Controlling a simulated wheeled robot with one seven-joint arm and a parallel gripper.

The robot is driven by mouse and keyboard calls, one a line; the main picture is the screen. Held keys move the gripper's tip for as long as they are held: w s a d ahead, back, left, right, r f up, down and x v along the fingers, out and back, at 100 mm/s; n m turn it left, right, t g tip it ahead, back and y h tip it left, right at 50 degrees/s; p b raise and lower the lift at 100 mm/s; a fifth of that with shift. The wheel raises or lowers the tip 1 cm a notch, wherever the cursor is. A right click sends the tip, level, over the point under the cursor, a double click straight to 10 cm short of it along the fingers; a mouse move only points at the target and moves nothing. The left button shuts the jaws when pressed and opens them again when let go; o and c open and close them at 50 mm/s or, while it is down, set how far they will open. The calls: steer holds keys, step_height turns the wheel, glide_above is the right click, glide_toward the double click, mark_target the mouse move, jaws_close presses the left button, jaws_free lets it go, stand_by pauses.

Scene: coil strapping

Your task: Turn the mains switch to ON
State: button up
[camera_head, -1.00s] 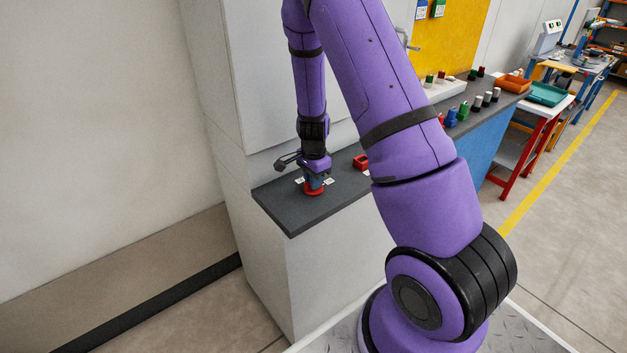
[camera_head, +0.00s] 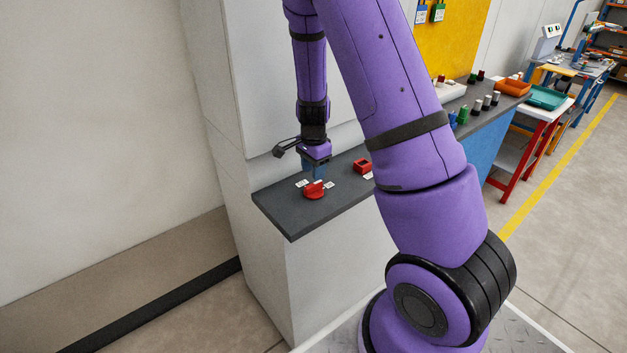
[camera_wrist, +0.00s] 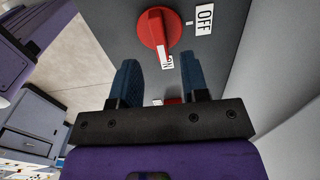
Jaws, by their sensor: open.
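The mains switch is a red round knob with a raised grip bar (camera_wrist: 157,30), set on the dark grey counter. It also shows in the head view (camera_head: 314,190).
Another red object (camera_head: 362,166) stands on the counter to the right of the switch. The counter (camera_head: 290,217) ends at a front edge and meets a pale cabinet wall behind.

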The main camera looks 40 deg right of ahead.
steer(key=shift+r, duration=2.7)
step_height(320, 180, up, 11)
steer(key=n+t+y, duration=0.1)
steer(key=n, duration=0.4)
glide_above(313, 184)
steer(key=s+a, duration=0.4)
steer(key=a, duration=0.1)
steer(key=s+a+r+n+t, duration=0.2)
steer(key=s+a+r+n, duration=0.2)
steer(key=s+r, duration=0.3)
steer(key=s+a+r+n+t, duration=0.1)
steer(key=s+a+r+n, duration=0.1)
steer(key=s+r+n, duration=0.2)
steer(key=s+a+r+n+t+h, duration=0.1)
steer(key=s+r+n, duration=0.3)
steer(key=s, duration=0.7)
steer(key=shift+s+a+r+n, duration=0.3)
steer(key=shift+a+r+n, duration=0.1)
steer(key=shift+r, duration=0.05)
